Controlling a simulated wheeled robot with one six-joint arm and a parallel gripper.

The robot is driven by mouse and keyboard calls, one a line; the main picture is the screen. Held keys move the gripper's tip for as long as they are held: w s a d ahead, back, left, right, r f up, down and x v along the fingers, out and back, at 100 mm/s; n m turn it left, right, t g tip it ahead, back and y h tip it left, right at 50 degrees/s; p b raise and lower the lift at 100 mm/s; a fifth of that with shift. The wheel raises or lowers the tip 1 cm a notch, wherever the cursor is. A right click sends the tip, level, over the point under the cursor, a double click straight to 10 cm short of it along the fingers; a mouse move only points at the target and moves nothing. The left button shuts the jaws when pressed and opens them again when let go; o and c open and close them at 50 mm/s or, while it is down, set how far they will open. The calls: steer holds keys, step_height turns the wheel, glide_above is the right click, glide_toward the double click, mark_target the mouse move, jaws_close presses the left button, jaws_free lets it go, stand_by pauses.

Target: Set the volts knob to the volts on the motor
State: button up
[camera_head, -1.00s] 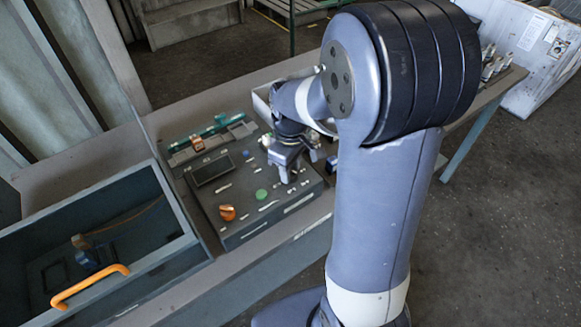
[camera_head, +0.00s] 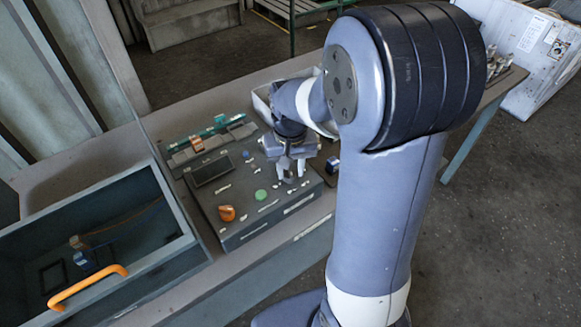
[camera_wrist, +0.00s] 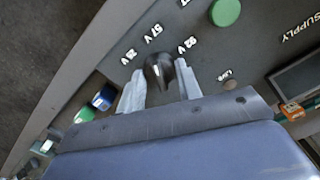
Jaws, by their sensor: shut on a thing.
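The black volts knob (camera_wrist: 160,72) is on the dark panel in the wrist view. Printed labels fan out above it, seemingly 28 V on the left, 57 V (camera_wrist: 153,33) in the middle and 92 V (camera_wrist: 187,45) on the right. My gripper (camera_wrist: 158,84) has one finger on each side of the knob and is shut on it. The knob's exact pointing is hard to read. In the head view my gripper (camera_head: 291,172) is down at the right part of the supply box (camera_head: 236,222) and hides the knob. I cannot identify a motor or its volts marking.
A green button (camera_head: 261,195) and an orange knob (camera_head: 227,213) are on the same box. Blue and green cylindrical parts (camera_wrist: 103,97) lie beside it in the wrist view. A white bin (camera_head: 262,104) stands behind.

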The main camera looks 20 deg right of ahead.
steer(key=shift+m, duration=0.5)
steer(key=o, duration=1)
step_height(320, 180, up, 11)
steer(key=shift+f, duration=0.1)
steer(key=shift+f, duration=0.1)
step_height(320, 180, down, 11)
steer(key=shift+r, duration=0.15)
stand_by(0.5)
steer(key=shift+r, duration=0.15)
